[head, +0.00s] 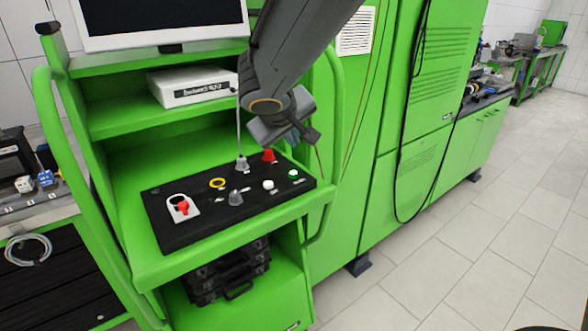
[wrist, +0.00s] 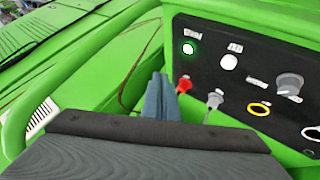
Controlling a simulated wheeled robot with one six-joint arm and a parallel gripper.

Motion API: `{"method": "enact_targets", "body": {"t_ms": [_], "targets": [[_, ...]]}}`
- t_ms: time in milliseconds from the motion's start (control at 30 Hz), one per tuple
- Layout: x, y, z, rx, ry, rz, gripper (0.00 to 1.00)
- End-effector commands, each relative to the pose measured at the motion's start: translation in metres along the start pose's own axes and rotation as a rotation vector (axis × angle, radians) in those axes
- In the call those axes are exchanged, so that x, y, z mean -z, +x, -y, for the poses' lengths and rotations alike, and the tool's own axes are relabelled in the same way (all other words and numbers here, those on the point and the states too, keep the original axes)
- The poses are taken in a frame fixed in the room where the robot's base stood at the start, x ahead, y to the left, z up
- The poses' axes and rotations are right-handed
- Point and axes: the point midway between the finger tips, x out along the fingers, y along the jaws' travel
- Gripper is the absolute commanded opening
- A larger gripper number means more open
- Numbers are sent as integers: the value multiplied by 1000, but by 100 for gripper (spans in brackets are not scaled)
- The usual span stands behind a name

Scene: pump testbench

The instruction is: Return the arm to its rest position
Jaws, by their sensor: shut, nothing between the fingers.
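My arm reaches in from the top of the head view, in front of the green testbench. My gripper (head: 312,137) hangs above the back right part of the black control panel (head: 215,220). In the wrist view my gripper's fingers (wrist: 160,84) are together, with nothing between them. They appear beside the red knob (wrist: 184,84) in that view; I cannot tell whether they touch anything. The red knob also shows below my gripper in the head view (head: 268,155). The green button (wrist: 189,48) is lit.
The panel also carries a white button (head: 268,185), a yellow ring (head: 217,183), grey knobs and a red switch (head: 182,207). A monitor (head: 160,22) and a white box (head: 192,85) stand above. A green rail (head: 335,150) runs along the right. Floor at right is clear.

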Motion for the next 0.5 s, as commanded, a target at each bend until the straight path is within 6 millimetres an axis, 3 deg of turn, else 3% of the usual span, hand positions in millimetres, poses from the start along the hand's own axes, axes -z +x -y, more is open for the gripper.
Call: {"method": "enact_targets", "body": {"t_ms": [367,500], "targets": [[2,-3,-2,0,1,1,0],[-18,3,-8,9,15,48,0]]}}
